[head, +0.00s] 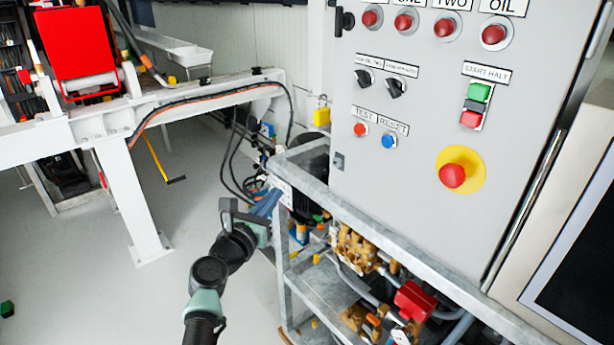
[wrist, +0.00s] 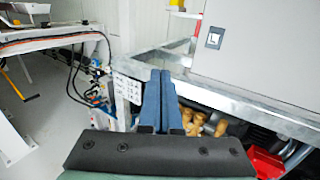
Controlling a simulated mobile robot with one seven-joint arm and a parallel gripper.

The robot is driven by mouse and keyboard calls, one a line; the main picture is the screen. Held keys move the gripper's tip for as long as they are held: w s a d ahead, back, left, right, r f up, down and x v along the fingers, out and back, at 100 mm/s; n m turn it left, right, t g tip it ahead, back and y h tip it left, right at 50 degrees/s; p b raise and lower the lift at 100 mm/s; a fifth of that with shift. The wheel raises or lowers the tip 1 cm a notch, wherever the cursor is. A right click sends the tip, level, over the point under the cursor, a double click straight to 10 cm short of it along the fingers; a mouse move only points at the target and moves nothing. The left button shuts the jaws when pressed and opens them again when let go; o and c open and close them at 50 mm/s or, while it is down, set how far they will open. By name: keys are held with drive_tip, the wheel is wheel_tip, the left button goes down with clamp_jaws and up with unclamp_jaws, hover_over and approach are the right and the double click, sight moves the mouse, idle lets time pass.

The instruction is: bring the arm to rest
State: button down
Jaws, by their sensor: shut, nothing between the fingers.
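My arm reaches up from the bottom of the head view, bent at its joints. My gripper (head: 272,200) is at the left corner of the grey metal frame under the control cabinet, with blue fingers. In the wrist view the two blue fingers of my gripper (wrist: 160,75) lie side by side, closed, with nothing held. The fingertips appear in front of the frame's top rail (wrist: 225,92); I cannot tell whether they touch it.
The grey control cabinet (head: 420,120) with buttons and a red emergency stop (head: 452,175) stands at the right. Brass pump fittings (head: 357,250) and a red part (head: 415,300) sit below it. A white beam structure (head: 125,190) stands left. The floor (head: 90,290) at lower left is mostly clear.

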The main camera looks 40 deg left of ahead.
drive_tip(key=d+r+n+t+y, duration=0.15)
drive_tip(key=d+r+n, duration=0.3)
drive_tip(key=r, duration=0.45)
drive_tip(key=w+d+r+n+t+y, duration=0.1)
drive_tip(key=d+r+n+t, duration=0.25)
drive_tip(key=d+r, duration=0.4)
drive_tip(key=d+r+n+t+y, duration=0.1)
drive_tip(key=d+r+n+t, duration=0.2)
drive_tip(key=r, duration=0.7)
drive_tip(key=s+d+r+n+h, duration=0.2)
drive_tip(key=s+d+r+n, duration=0.3)
drive_tip(key=s+d+n, duration=0.1)
drive_tip(key=s+d+r+n+t+h, duration=0.1)
drive_tip(key=s+d+r+n+h, duration=0.2)
drive_tip(key=s+d+r+n, duration=0.3)
drive_tip(key=s+d+r+n+t+h, duration=0.1)
drive_tip(key=s+d+r+n+h, duration=0.2)
drive_tip(key=d+n, duration=0.7)
drive_tip(key=s+d+r, duration=0.2)
drive_tip(key=s+d, duration=0.1)
drive_tip(key=shift+d+r, duration=0.2)
drive_tip(key=shift+r, duration=0.05)
